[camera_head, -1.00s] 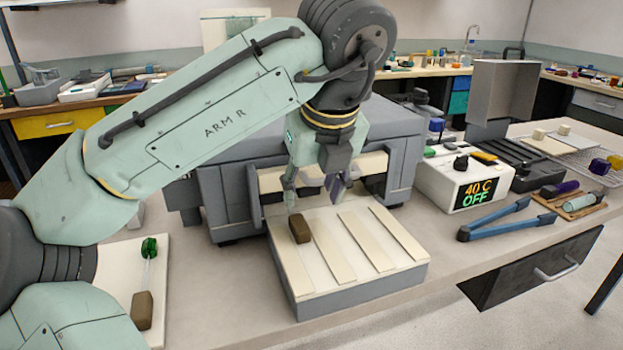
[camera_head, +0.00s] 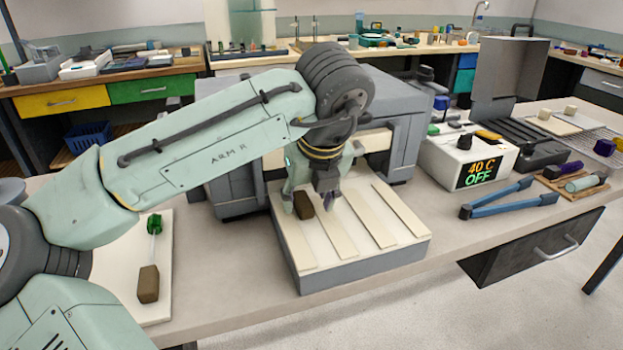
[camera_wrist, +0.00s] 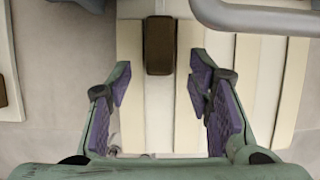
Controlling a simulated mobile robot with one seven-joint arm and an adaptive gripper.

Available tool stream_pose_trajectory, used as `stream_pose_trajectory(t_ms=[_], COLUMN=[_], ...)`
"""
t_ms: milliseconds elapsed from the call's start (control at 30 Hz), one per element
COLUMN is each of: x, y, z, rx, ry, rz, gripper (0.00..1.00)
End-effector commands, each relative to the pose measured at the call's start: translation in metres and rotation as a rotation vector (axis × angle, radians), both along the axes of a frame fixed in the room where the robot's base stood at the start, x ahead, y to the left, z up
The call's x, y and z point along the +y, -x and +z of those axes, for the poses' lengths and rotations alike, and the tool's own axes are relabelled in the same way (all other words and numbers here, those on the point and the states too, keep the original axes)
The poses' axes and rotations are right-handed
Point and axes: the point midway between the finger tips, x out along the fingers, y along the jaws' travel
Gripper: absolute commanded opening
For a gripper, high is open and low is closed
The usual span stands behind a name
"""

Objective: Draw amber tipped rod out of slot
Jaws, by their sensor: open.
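A pale bed with raised cream strips (camera_head: 397,216) stands in front of a grey furnace-like unit. A brown block (camera_head: 304,203) sits in its leftmost channel, near the back; it also shows in the wrist view (camera_wrist: 159,45), between two cream strips. No amber tip or rod is clearly visible there. My gripper (camera_head: 318,202) is open and low over the bed at the block. In the wrist view, its purple-padded fingers (camera_wrist: 158,85) are spread to either side of the channel, with the block just beyond the fingertips and nothing between them.
A white board (camera_head: 163,255) at left holds a green-tipped clear rod (camera_head: 154,232) with a brown block (camera_head: 148,284). Blue tongs (camera_head: 496,200) lie right of the bed, before a heater box (camera_head: 467,163) reading 40 C OFF. The grey unit (camera_head: 390,142) stands close behind.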

Motion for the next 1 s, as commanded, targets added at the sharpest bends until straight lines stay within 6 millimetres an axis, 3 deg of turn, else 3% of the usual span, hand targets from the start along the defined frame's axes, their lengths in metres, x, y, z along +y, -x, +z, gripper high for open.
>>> stream_pose_trajectory(t_ms=[200,500,1000], x=[0.002,0.002,0.002], y=[-0.006,-0.006,-0.006], z=[-0.015,-0.017,-0.016], rx=[0.000,-0.001,-0.001], ry=[-0.001,0.000,0.000], rz=[0.000,0.000,0.000], gripper=[0.47,0.47,0.14])
